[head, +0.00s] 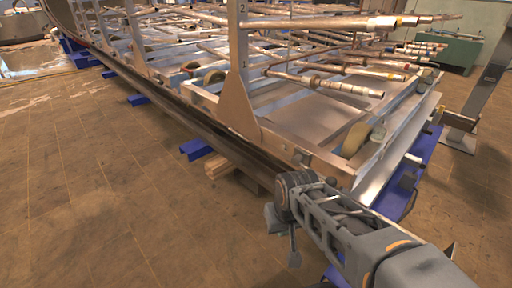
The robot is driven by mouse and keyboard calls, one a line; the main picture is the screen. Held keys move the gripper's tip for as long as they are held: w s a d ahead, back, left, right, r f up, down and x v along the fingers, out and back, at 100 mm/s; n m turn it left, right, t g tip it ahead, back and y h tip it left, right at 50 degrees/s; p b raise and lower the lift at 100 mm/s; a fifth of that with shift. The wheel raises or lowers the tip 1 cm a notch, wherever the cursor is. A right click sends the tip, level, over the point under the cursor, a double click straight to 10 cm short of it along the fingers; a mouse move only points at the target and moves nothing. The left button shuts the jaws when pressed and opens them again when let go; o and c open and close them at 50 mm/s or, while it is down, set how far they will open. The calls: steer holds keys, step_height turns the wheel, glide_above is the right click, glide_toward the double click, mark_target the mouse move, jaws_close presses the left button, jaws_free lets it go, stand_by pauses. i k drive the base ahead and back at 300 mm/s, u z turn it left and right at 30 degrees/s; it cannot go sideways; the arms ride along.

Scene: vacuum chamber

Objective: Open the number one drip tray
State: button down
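No number one label is readable, so I cannot tell for sure which part is the number one drip tray. A flat metal tray-like panel (306,108) lies inside the near end of the long metal frame, below the pipes. A bright metal strip (398,150) runs along the frame's right end. My gripper (294,258) is at the end of my grey arm, low in front of the frame's near corner. It seems to hang downward, apart from the panel. Its fingers are too small and dark to tell open from shut.
Several copper-coloured pipes (325,84) stick out above the panel. An upright post (238,60) bears a mark like a 2. Blue supports (196,149) and wooden blocks (219,168) sit under the frame. A grey column (484,95) stands at right. The tiled floor (110,200) at left is clear.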

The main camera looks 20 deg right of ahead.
mark_target(318, 118)
steer(key=k, duration=0.55)
steer(key=u, duration=0.6)
steer(key=i, duration=0.5)
steer(key=u, duration=0.45)
steer(key=i, duration=1.25)
steer(key=z, duration=0.55)
